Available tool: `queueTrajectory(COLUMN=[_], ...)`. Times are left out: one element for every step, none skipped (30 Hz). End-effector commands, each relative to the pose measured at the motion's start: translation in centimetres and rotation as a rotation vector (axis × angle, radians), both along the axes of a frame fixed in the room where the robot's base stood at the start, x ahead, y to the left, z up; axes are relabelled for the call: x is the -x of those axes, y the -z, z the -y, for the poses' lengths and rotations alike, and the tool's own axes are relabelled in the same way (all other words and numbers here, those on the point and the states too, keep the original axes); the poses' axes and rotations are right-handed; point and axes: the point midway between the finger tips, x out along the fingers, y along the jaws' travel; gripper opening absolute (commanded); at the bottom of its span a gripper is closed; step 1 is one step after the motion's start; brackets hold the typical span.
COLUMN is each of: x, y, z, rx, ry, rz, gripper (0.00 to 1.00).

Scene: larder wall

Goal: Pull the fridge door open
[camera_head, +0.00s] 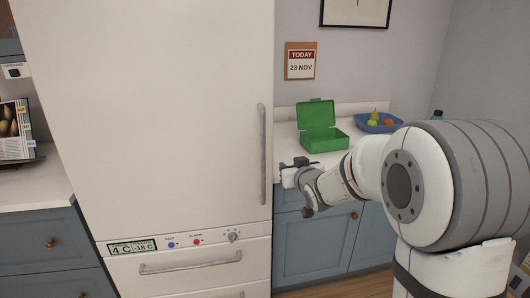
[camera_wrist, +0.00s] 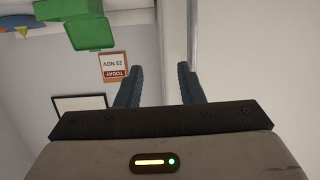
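The fridge door (camera_head: 160,110) is a tall white panel and looks shut in the head view. Its handle (camera_head: 262,155) is a vertical grey bar near the door's right edge. My gripper (camera_head: 288,174) is to the right of the handle's lower part, and the handle shows clear of it. In the wrist view my gripper (camera_wrist: 160,72) is open, with two dark fingers apart and nothing visibly clamped. A pale vertical strip runs up between and past the fingers; I cannot tell whether it is the fridge's edge or its handle.
A lower drawer with a horizontal handle (camera_head: 190,266) sits under the control panel (camera_head: 200,240). On the right counter are an open green box (camera_head: 322,138) and a blue fruit bowl (camera_head: 380,125). Blue cabinets (camera_head: 318,240) stand below. Left counter (camera_head: 35,178) adjoins the fridge.

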Motion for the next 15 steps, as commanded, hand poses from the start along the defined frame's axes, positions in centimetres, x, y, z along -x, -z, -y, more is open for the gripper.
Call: queueTrajectory(x=[-1.2, -1.7, -2.2, -2.5, -2.7, -3.0, -3.1, -3.2, -3.4, -3.6, -3.8, -4.2, -4.5, -4.9, -5.5], y=[0.5, 0.5, 0.5, 0.4, 0.5, 0.3, 0.4, 0.4, 0.3, 0.2, 0.2, 0.2, 0.1, 0.1, 0.1], z=[-1.5, -2.3, -3.1, -3.7, -4.2, -4.7, -5.0, -5.2, -5.5, -5.7, -5.8, -6.1, -6.3, -6.5, -6.8], rx=[-0.024, -0.038, -0.057, -0.07, -0.081, -0.092, -0.099, -0.105, -0.111, -0.114, -0.116, -0.117, -0.117, -0.116, -0.116], ry=[-0.038, -0.058, -0.082, -0.099, -0.113, -0.128, -0.136, -0.143, -0.15, -0.153, -0.155, -0.157, -0.157, -0.157, -0.157], rz=[0.049, 0.079, 0.114, 0.136, 0.155, 0.176, 0.187, 0.196, 0.205, 0.21, 0.213, 0.214, 0.214, 0.215, 0.213], gripper=[0.34, 0.34, 0.34, 0.34, 0.34, 0.34, 0.34, 0.34, 0.34, 0.34, 0.34, 0.34, 0.34, 0.34, 0.34])
